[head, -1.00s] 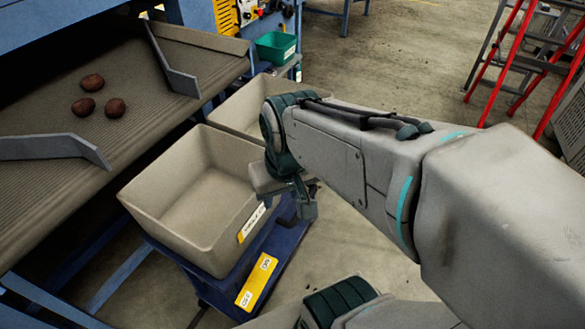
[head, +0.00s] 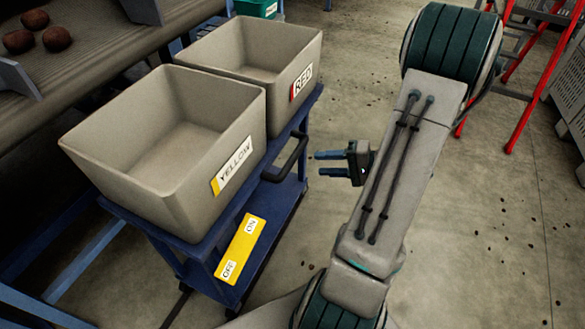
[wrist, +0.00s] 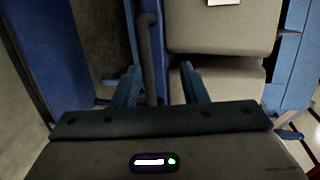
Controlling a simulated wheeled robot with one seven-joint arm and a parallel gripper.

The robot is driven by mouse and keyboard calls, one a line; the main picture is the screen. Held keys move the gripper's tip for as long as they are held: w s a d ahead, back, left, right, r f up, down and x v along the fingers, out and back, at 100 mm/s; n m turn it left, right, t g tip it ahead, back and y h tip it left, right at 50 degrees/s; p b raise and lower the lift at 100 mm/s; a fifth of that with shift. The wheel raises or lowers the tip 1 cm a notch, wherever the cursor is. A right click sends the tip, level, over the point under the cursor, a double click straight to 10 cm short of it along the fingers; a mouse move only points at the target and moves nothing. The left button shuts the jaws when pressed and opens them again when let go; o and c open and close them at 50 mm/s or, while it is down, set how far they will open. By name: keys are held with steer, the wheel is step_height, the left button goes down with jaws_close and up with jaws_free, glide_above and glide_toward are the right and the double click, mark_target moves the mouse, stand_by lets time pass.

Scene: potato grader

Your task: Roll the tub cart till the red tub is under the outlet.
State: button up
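The blue tub cart (head: 285,200) carries two grey-beige tubs. The red tub (head: 308,95), labelled RED, is the farther one; the yellow tub (head: 245,135), labelled YELLOW, is nearer. The cart's dark handle (head: 291,160) sticks out on its right side. My gripper (head: 318,163) is open and empty, just right of the handle, fingers pointing at it. In the wrist view the handle (wrist: 150,50) appears between my open fingers (wrist: 160,68), with no grip on it. The outlet between angled guide plates (head: 143,10) is at upper left, partly out of frame.
Several potatoes (head: 56,39) lie on the belt (head: 90,60). A yellow plate (head: 240,248) marked ON and OFF is low on the cart; its setting is unclear. A red ladder (head: 520,110) stands at right. The floor (head: 480,240) right of the cart is mostly clear.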

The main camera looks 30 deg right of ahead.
mark_target(293, 158)
steer(key=d+f+m+t+h+b, duration=0.1)
steer(key=d+f+t, duration=0.1)
steer(key=d+f, duration=0.15)
steer(key=x, duration=0.6)
steer(key=b+x, duration=0.1)
steer(key=x, duration=0.6)
steer(key=shift+w+d+r, duration=0.1)
steer(key=shift+w+d, duration=0.05)
steer(key=shift+w, duration=0.15)
jaws_close()
